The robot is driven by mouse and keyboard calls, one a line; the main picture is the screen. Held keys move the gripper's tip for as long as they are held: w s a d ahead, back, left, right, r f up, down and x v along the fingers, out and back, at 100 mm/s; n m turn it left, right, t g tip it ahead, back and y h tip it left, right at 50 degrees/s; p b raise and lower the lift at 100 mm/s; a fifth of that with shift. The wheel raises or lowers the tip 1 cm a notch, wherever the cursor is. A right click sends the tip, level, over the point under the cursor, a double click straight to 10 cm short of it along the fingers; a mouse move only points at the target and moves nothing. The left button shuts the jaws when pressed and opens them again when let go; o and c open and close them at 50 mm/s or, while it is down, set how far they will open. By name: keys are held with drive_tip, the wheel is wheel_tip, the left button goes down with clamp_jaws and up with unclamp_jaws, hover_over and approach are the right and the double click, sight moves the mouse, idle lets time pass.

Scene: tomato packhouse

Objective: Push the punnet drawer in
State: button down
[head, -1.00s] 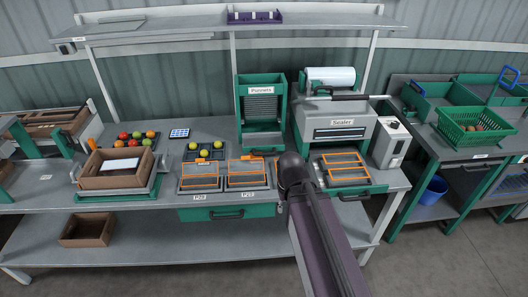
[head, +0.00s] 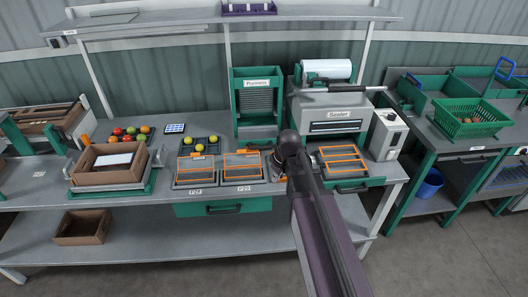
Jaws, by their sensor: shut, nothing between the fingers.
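A wide green drawer (head: 222,208) with a dark handle sits under the front edge of the grey workbench (head: 120,198), below the trays marked P28 and P29. Its front shows fully, but I cannot tell how far it stands out from the bench. A green dispenser labelled Punnets (head: 258,100) stands upright at the back of the bench. My dark purple arm comes up from the bottom right to a round joint to the right of the drawer. My gripper is hidden behind the arm, so its distance from the drawer cannot be seen.
The sealer (head: 335,115) stands to the right, with an orange-barred tray (head: 343,160) before it. Orange-edged trays (head: 196,172) stand above the drawer. A brown crate (head: 108,176) is at left, another (head: 82,227) on the lower shelf. Floor in front looks clear.

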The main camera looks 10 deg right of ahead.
sight(260, 132)
drive_tip(key=w+d+n+t+y+b, duration=0.1)
drive_tip(key=w+d+n, duration=0.1)
drive_tip(key=w+n, duration=0.3)
drive_tip(key=w+d+f+n+t+y+b, duration=0.1)
drive_tip(key=w+n, duration=0.3)
drive_tip(key=w, duration=1)
drive_tip(key=shift+w+d+n+t+b, duration=0.3)
drive_tip(key=shift+d+n+t+b, duration=0.1)
drive_tip(key=shift+t+b, duration=0.4)
drive_tip(key=shift+f, duration=0.25)
drive_tip(key=b+x, duration=0.8)
drive_tip(key=x, duration=0.2)
drive_tip(key=shift+b, duration=0.3)
drive_tip(key=shift+w+d+f, duration=0.1)
drive_tip(key=shift+w, duration=0.85)
drive_tip(key=shift+w+d+f, duration=0.1)
drive_tip(key=shift+w+f, duration=0.05)
drive_tip(key=shift+w, duration=0.85)
drive_tip(key=w, duration=0.9)
drive_tip(key=w+d, duration=0.1)
drive_tip(key=w, duration=0.3)
drive_tip(key=shift+w, duration=0.2)
drive_tip(key=shift+w+r, duration=0.1)
